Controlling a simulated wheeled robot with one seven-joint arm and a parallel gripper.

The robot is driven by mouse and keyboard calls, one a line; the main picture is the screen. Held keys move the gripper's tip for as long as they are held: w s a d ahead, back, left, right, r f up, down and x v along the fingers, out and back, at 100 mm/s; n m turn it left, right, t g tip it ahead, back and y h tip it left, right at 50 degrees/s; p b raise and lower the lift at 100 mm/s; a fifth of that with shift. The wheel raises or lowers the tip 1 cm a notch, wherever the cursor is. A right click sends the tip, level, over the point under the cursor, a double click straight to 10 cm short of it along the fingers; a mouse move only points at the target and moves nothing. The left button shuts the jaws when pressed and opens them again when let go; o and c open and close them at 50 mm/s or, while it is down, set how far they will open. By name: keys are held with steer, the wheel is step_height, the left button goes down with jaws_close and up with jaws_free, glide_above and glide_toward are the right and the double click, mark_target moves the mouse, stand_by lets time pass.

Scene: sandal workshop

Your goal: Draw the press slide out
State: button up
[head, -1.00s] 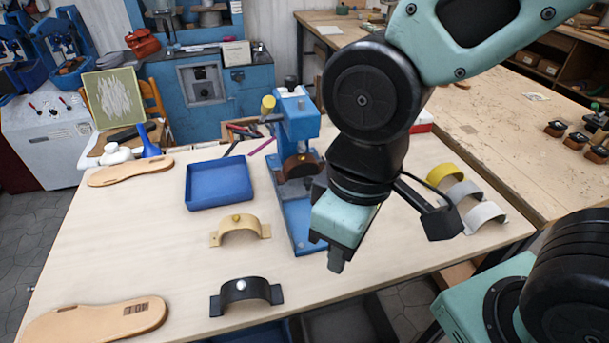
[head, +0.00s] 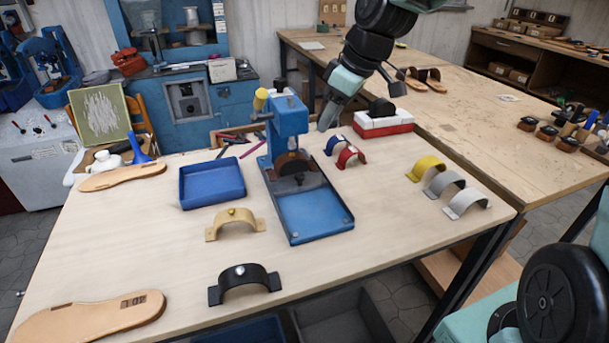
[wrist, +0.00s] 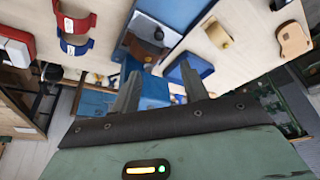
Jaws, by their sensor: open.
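The blue press (head: 288,125) stands near the middle of the table, with a dark and brown strap-like piece (head: 295,167) under its head. A flat blue plate (head: 313,210) with a low rim lies bare in front of the press; I cannot tell which part of it is slide and which is base. My gripper (head: 328,118) is open and empty, raised behind and to the right of the press, apart from it. In the wrist view the fingers (wrist: 158,90) are spread, the blue press (wrist: 152,85) shows beyond them, and the plate is partly cut off at the top.
A blue tray (head: 212,184), a tan arch (head: 235,224) and a black arch (head: 244,284) lie left of the plate. Blue and red straps (head: 350,156) and a red-white box (head: 383,124) lie right. Yellow, grey and white arches (head: 427,169) line the right side. The table's front middle is clear.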

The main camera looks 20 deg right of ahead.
mark_target(300, 174)
steer(key=x, duration=1.7)
steer(key=shift+w+f+p, duration=0.1)
steer(key=shift+f+p, duration=0.1)
steer(key=shift+p, duration=0.1)
jaws_close()
